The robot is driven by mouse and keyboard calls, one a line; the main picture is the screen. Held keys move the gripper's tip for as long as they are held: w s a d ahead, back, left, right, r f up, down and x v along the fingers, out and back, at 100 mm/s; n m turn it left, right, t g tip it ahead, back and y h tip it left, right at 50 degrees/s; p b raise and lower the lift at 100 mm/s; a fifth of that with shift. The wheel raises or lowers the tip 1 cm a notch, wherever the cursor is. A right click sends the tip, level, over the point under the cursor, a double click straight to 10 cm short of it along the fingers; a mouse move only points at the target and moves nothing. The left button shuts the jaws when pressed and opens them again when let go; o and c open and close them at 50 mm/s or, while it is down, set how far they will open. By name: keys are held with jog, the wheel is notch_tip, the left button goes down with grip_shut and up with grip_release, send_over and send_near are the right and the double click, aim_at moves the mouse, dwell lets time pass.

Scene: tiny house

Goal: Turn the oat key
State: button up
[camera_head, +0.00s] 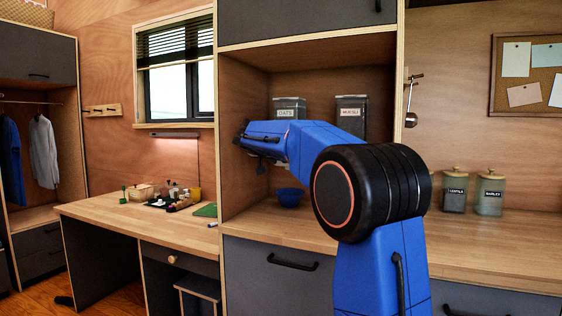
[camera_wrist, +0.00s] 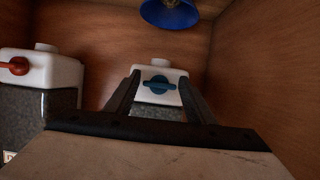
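The oats dispenser, labelled OATS (camera_head: 286,113), stands in the shelf niche in the head view. In the wrist view, which looks upside down, a white dispenser spout with a dark blue key (camera_wrist: 158,85) is at the centre; it appears to be the oats one. The key's bar lies roughly level. My gripper (camera_wrist: 159,79) is open, with one finger on each side of the key in the picture. I cannot tell whether they touch it. In the head view, my arm hides part of the dispensers and the gripper's fingertips.
The MUESLI dispenser (camera_head: 351,113) stands to the right; a neighbouring spout with a red key (camera_wrist: 18,66) shows in the wrist view. A blue bowl (camera_head: 290,197) sits on the counter below and also shows in the wrist view (camera_wrist: 170,12). Niche walls enclose the space.

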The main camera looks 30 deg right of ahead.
jog(key=shift+o, duration=0.6)
jog(key=shift+r, duration=0.1)
jog(key=v, duration=1.7)
jog(key=shift+s, duration=0.15)
jog(key=shift+a, duration=0.1)
jog(key=s+a+f+n+g+y, duration=0.1)
jog(key=s+a+f+n+y, duration=0.2)
jog(key=s+f, duration=1.1)
jog(key=s+a+f+n+g+y, duration=0.1)
jog(key=s+a+f+n+y, duration=0.2)
jog(key=s+f, duration=1.1)
jog(key=s+a+f+n+g+y, duration=0.1)
jog(key=s+a+f+n+y, duration=0.3)
jog(key=s+f, duration=0.9)
jog(key=shift+s+f+y, duration=0.3)
jog(key=shift+s+f, duration=0.1)
jog(key=shift+s, duration=0.6)
